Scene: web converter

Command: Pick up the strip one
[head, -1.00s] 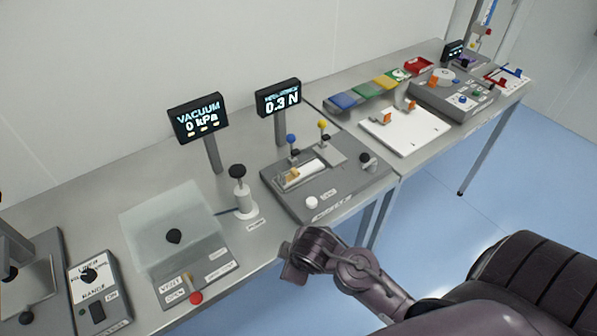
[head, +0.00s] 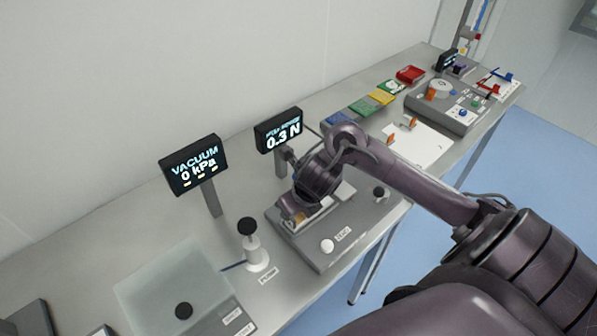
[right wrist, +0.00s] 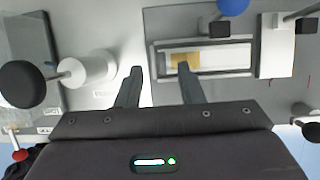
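A tan strip piece (right wrist: 186,60) lies on a white bar (right wrist: 210,57) inside the framed holder of the grey fixture (right wrist: 165,23) in the right wrist view. In the head view a bit of the tan piece (head: 300,218) shows beneath my right arm, which hides most of the holder. My right gripper (right wrist: 160,72) is open and empty, its fingers apart. The right finger is just below the tan piece in the picture, and the left finger is left of the holder. I cannot tell how high the fingers are above it. My left gripper is not in view.
A white pump with a black knob (head: 247,229) stands left of the fixture (head: 322,260). The vacuum display (head: 194,163) and the force display (head: 278,130) stand behind. A blue knob (right wrist: 232,5) rises beside the holder. Coloured trays (head: 380,97) and a white board lie farther right.

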